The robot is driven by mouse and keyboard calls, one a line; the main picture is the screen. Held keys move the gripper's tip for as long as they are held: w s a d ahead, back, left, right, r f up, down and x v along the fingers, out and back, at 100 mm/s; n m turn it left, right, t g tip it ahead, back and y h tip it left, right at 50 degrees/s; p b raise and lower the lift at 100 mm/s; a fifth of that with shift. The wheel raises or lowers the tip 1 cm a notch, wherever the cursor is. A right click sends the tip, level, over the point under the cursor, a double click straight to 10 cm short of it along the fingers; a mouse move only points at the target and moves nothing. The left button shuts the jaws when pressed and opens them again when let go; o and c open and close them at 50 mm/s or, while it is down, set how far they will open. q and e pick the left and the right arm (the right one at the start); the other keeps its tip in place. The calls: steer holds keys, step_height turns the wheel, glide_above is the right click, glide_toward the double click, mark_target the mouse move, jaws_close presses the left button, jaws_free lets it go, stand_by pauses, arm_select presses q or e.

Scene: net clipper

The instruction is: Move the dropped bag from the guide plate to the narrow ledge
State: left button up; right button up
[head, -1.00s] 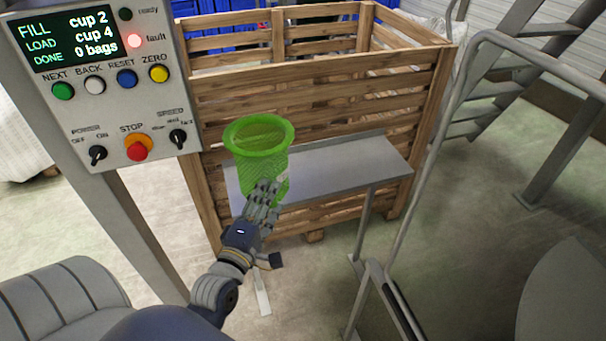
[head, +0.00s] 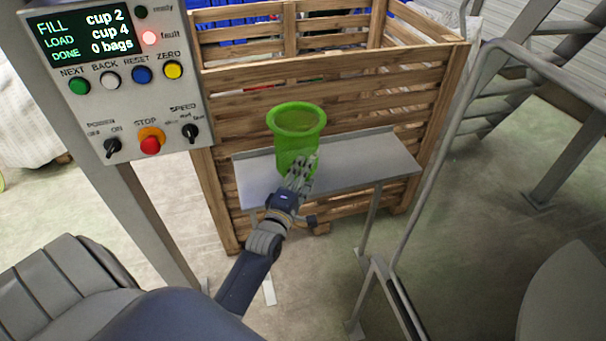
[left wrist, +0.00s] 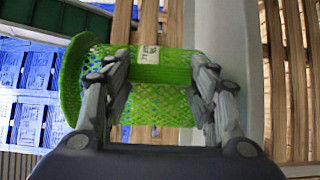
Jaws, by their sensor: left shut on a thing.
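The bag is a green net tube with a wide rolled rim (head: 297,121). It stands upright over the narrow grey ledge (head: 375,163) in front of a wooden crate. My left gripper (head: 300,175) is shut on the bag's lower part from the near side. In the left wrist view the green net (left wrist: 155,75) lies between the two fingers (left wrist: 160,95), with a small white label on it. The bag's bottom is hidden behind the fingers, so I cannot tell whether it touches the ledge. The guide plate cannot be made out. My right gripper is not in view.
The slatted wooden crate (head: 330,85) stands right behind the ledge. A control panel (head: 120,75) on a post is at the left, with its fault lamp lit. A grey metal rail (head: 440,170) rises at the right. The ledge is bare right of the bag.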

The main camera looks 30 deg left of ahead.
arm_select(q)
steer(key=shift+f, duration=0.2)
steer(key=o, duration=0.9)
steer(key=shift+r, duration=0.1)
steer(key=shift+r, duration=0.15)
steer(key=b+v, duration=0.1)
steer(key=v, duration=1.1)
steer(key=s+d+f+m+g+h, duration=0.1)
steer(key=s+d+f+m+g, duration=0.25)
steer(key=f, duration=0.75)
steer(key=s+d+f+m+g+h, duration=0.2)
steer(key=s+d+f+m, duration=0.15)
steer(key=f, duration=0.85)
steer(key=s+d+f+m+g+h, duration=0.1)
steer(key=s+d+f+m+g, duration=0.25)
steer(key=f, duration=0.75)
steer(key=s+f+m+g, duration=0.3)
steer(key=s+f+m, duration=0.3)
steer(key=s, duration=0.7)
steer(key=s+a+f+m+g, duration=0.1)
steer(key=s+f+m+g, duration=0.3)
steer(key=s+f, duration=0.6)
steer(key=s+m, duration=0.2)
steer(key=s, duration=0.2)
steer(key=shift+a+f+g, duration=0.15)
steer(key=shift+f+g, duration=0.1)
steer(key=shift+g, duration=0.05)
